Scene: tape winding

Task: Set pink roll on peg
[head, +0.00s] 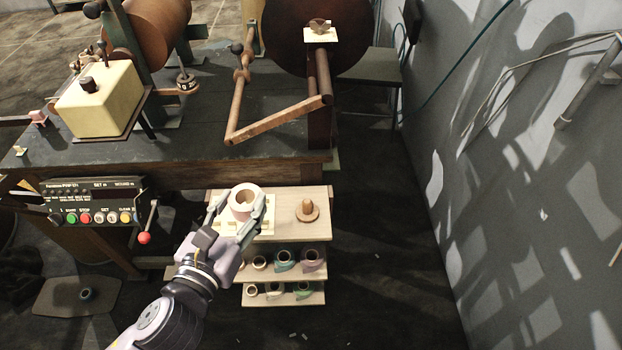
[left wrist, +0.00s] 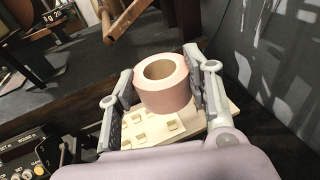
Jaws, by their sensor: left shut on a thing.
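The pink roll (head: 243,203) is a short, pale pink ring with an open core. My left gripper (head: 238,212) is shut on it, one finger on each side. The left wrist view shows the roll (left wrist: 164,92) upright between the two fingers of the left gripper (left wrist: 165,95). The roll is over the left part of the wooden stand's top; whether it touches the top is hard to tell. The wooden peg (head: 306,208), on a round base, stands to the right on the same top and is clear. My right gripper is not in view.
The wooden stand (head: 318,232) has lower shelves with several small rolls (head: 284,257). A large workbench (head: 200,140) with a winding machine is behind it. A control panel (head: 95,203) and a red-knobbed lever (head: 145,236) are to the left. The floor right of the stand is clear.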

